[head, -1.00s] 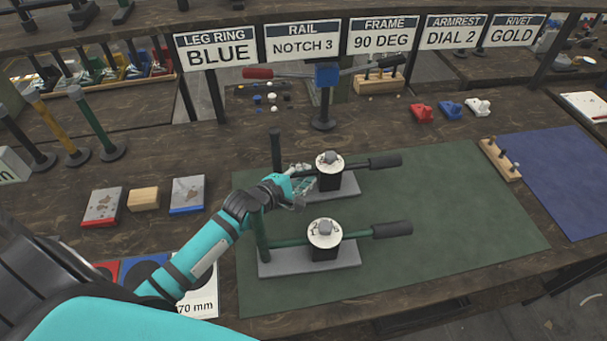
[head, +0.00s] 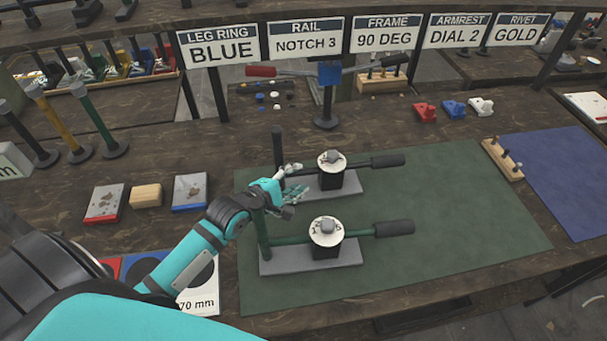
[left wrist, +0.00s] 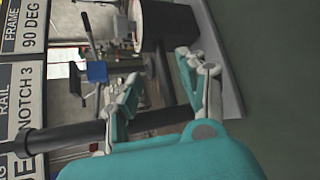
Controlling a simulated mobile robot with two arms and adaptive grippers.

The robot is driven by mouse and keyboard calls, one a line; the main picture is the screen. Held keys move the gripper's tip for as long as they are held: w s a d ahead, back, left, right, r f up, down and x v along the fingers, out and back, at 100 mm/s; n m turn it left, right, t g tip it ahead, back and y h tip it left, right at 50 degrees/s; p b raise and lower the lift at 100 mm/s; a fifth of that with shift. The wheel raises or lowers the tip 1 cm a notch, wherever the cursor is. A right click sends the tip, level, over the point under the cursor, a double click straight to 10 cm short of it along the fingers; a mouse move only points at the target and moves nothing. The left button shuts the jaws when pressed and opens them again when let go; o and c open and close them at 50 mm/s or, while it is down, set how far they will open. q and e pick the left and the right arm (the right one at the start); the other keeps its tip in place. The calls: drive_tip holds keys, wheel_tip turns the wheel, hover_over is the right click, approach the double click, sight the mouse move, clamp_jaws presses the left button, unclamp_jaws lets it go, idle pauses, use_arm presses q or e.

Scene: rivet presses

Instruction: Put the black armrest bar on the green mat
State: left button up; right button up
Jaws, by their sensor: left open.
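Two similar assemblies stand on the green mat (head: 450,215), each with a grey base, an upright post, a white dial and a black-ended handle. The rear one has a black upright bar (head: 278,146), the likeliest match for the black armrest bar; the front one has a green bar (head: 262,236). My left gripper (head: 289,188) is open beside the rear assembly, low by the black bar. In the left wrist view the black bar (left wrist: 65,138) crosses behind one finger of the gripper (left wrist: 165,85); whether it touches is unclear. My right gripper is not in view.
Black (head: 28,137), yellow (head: 52,122) and green (head: 97,122) bars stand on round feet at the left. A lever press (head: 325,100) stands behind the mat. Small blocks lie left of it. The mat's right part is clear, beside a blue mat (head: 565,180).

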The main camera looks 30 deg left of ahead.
use_arm(q)
drive_tip(key=v, duration=0.3)
drive_tip(key=shift+w, duration=0.1)
idle(0.3)
